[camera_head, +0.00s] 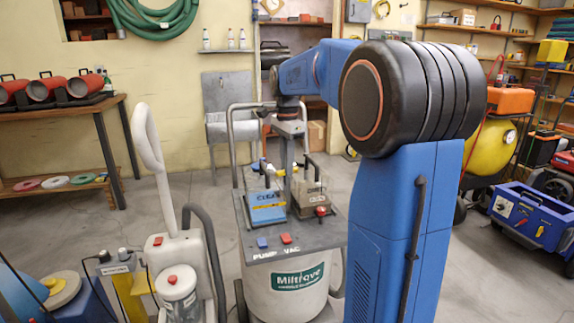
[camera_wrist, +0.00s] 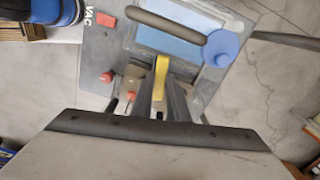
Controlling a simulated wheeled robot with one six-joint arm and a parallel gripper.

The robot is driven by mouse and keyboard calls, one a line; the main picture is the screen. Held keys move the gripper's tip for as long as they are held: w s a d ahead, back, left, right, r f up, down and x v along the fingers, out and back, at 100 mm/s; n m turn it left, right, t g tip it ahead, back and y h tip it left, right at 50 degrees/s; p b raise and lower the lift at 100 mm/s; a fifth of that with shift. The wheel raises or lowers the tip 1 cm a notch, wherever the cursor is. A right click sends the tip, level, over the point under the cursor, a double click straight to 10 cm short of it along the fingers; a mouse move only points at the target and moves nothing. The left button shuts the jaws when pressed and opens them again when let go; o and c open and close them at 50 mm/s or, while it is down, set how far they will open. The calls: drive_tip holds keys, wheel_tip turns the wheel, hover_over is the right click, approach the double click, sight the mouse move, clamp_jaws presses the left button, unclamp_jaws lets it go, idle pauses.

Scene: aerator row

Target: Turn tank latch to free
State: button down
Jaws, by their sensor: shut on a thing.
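The Miltrove machine (camera_head: 287,287) has a grey deck marked PUMP and VAC, with a blue tank (camera_head: 266,214) at left and a brownish see-through tank (camera_head: 312,196) at right. My gripper (camera_head: 284,170) reaches down between and above these tanks. In the wrist view, my gripper (camera_wrist: 166,92) is shut on the yellow tank latch (camera_wrist: 161,72), which stands beside the blue tank (camera_wrist: 172,46). A bit of yellow shows near the tank's top in the head view. The fingers hide part of the latch, and I cannot read its setting.
A dark handle bar (camera_wrist: 165,20) crosses over the blue tank, beside a round blue cap (camera_wrist: 222,47). Red knobs are close to the fingers in the wrist view. A white upright machine (camera_head: 180,262) stands left. Blue and yellow equipment (camera_head: 532,213) stands right.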

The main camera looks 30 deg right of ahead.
drive_tip(key=n, duration=0.4)
drive_tip(key=shift+n, duration=0.3)
drive_tip(key=n, duration=0.3)
drive_tip(key=shift+n, duration=0.3)
drive_tip(key=n, duration=0.3)
drive_tip(key=shift+n, duration=2.1)
drive_tip(key=c, duration=1.7)
unclamp_jaws()
drive_tip(key=shift+r, duration=0.1)
